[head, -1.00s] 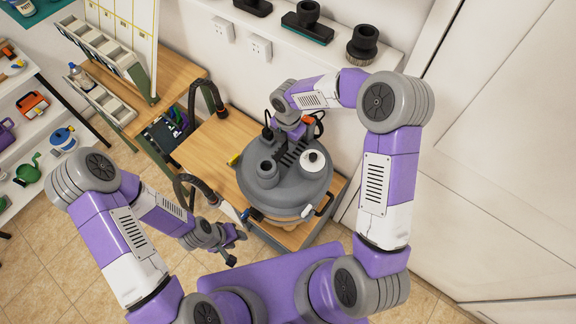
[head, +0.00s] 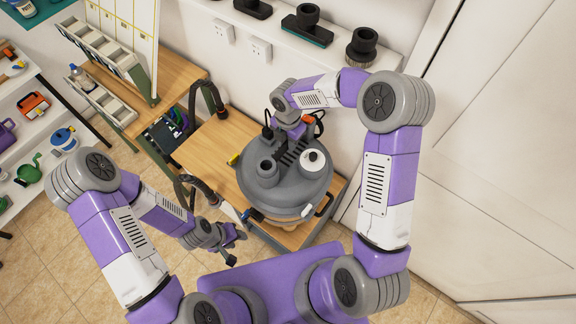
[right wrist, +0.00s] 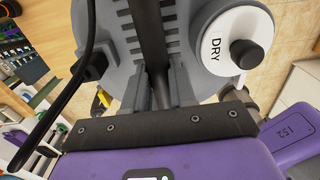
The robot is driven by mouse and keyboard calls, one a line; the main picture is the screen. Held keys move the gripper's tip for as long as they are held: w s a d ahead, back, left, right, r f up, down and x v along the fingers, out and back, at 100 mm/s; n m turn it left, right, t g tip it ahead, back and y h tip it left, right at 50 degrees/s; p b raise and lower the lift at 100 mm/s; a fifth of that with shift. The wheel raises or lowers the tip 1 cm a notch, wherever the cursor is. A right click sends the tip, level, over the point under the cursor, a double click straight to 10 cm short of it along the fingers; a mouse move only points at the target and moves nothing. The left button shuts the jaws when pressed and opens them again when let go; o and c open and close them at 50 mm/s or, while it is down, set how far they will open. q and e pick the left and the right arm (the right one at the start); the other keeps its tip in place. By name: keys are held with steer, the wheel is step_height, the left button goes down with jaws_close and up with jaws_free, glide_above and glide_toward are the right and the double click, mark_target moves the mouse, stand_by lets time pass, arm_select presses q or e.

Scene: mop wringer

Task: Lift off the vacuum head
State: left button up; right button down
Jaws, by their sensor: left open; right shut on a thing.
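The grey round vacuum head (head: 285,193) is on the vacuum on the wooden-topped bench, with a grey round port and a white dial (head: 313,159) on top. The dial reads DRY in the right wrist view (right wrist: 220,45). My right gripper (head: 291,142) is over the far side of the head. It is shut on the dark handle (right wrist: 149,35), which runs between its fingers in the right wrist view. Whether the head is clear of the tank below is hard to tell. My left gripper (head: 232,245) is open and empty, left of the vacuum and apart from it.
A black hose (head: 205,190) is left of the vacuum, near my left arm. Dark nozzles (head: 307,27) stand on the ledge behind. The wooden bench top (head: 212,147) has bare room left of the vacuum. A white wall or door stands at right.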

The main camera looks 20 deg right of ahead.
steer(key=shift+w+r+p, duration=0.1)
steer(key=shift+r+p, duration=2.2)
steer(key=shift+r, duration=0.9)
steer(key=shift+f, duration=0.1)
